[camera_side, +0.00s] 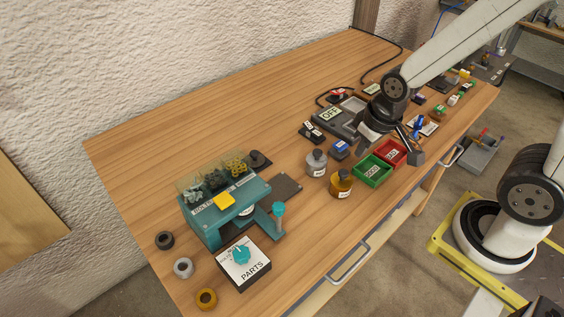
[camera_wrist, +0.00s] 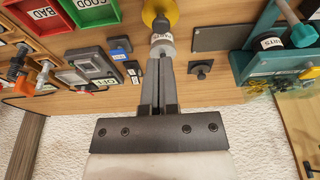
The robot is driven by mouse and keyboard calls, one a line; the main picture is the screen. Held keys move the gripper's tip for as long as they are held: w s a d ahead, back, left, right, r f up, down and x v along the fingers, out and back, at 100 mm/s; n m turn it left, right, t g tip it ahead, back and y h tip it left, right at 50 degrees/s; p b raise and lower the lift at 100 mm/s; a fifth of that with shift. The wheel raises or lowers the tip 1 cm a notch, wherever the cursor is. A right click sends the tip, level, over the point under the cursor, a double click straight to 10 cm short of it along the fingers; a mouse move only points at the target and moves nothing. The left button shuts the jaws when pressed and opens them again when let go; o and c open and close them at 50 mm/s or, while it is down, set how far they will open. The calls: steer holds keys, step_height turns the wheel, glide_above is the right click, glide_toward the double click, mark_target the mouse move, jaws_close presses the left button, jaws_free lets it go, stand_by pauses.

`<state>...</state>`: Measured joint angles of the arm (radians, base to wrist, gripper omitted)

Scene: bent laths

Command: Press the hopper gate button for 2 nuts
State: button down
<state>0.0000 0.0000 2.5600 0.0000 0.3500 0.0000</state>
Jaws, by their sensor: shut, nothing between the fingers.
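The teal hopper stand (camera_side: 205,226) is at the near left of the table in the side view, with clear bins of dark and yellow small parts (camera_side: 236,166) on top. The stand also shows at the right edge of the wrist view (camera_wrist: 262,62). My gripper (camera_wrist: 161,62) is shut and empty. In the side view it is over the middle right of the table, well apart from the hopper. Its fingertips are partly hidden there.
A PARTS box (camera_side: 256,274) with a teal knob and several rings stand near the hopper. A grey weight (camera_side: 316,164), a yellow weight (camera_side: 341,184), a green tray (camera_side: 372,171) and a red tray (camera_side: 392,152) lie between it and my arm. The table's back left is clear.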

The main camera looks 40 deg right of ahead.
steer(key=shift+w, duration=0.1)
stand_by(0.7)
step_height(320, 180, up, 7)
steer(key=m+t+y, duration=0.2)
steer(key=t+y, duration=0.3)
glide_above(227, 201)
steer(key=shift+r, duration=0.2)
steer(key=shift+f, duration=0.25)
steer(key=shift+f, duration=4.15)
steer(key=shift+f, duration=0.25)
steer(key=shift+f, duration=0.2)
